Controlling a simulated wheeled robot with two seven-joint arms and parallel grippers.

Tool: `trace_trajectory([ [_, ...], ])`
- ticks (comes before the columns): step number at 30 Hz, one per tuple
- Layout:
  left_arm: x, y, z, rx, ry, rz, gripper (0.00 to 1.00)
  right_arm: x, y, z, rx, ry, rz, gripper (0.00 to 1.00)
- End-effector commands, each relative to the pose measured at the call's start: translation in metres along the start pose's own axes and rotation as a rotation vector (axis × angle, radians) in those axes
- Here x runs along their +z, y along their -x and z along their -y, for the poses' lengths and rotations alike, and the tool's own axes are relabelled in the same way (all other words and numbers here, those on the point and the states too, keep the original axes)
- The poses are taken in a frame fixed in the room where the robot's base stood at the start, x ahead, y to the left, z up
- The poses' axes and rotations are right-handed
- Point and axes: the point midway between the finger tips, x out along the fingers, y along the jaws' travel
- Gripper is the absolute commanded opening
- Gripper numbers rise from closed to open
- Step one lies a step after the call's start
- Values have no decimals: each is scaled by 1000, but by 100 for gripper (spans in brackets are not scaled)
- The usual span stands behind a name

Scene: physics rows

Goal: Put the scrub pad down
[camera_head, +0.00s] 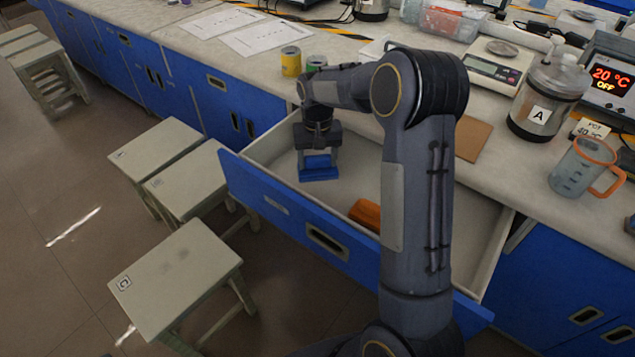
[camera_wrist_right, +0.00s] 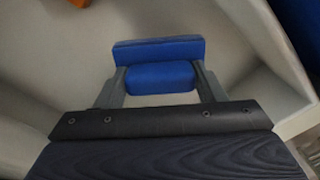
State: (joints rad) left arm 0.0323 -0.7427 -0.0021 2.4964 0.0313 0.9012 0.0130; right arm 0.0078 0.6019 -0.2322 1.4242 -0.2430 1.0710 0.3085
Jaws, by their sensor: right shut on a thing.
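The blue scrub pad (camera_head: 319,172) is between the fingers of my right gripper (camera_head: 318,160), which is shut on it. Gripper and pad are inside the open drawer (camera_head: 275,207), near its left end in the head view. In the right wrist view the blue pad (camera_wrist_right: 160,65) sits between the two grey fingers of my right gripper (camera_wrist_right: 162,82), with the pale drawer floor and walls around it. I cannot tell whether the pad touches the drawer floor. My left gripper is not in view.
An orange object (camera_head: 366,214) lies in the drawer, partly behind my right arm. The drawer floor between it and the pad is clear. The counter above holds a yellow tin (camera_head: 291,61), a scale (camera_head: 494,68), a kettle-like vessel (camera_head: 545,100) and a jug (camera_head: 580,168). Stools (camera_head: 178,275) stand before the drawer.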

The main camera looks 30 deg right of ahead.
Motion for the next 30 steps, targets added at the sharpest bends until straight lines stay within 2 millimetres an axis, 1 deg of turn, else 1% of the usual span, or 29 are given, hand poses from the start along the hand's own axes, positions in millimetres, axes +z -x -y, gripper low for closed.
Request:
trace_trajectory([
  [1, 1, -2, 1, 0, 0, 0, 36, 0, -7, 0, 0, 0, 1, 38],
  [5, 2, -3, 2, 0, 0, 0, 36, 0, -19, 0, 0, 1, 1, 38],
  [9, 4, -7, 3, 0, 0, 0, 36, 0, -43, 0, 0, 0, 2, 38],
  [12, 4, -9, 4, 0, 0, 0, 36, 0, -56, 0, 0, 0, 1, 38],
  [15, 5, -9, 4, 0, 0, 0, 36, 0, -62, 0, 0, 0, -1, 38],
  [22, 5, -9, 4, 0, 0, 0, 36, 0, -61, 0, -1, 0, -1, 38],
  [26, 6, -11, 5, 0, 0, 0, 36, 0, -65, 0, -1, 0, -1, 38],
  [27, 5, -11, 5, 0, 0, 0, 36, 0, -65, 0, -1, 0, -1, 66],
  [30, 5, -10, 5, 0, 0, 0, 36, 0, -65, 0, 0, 0, -1, 79],
])
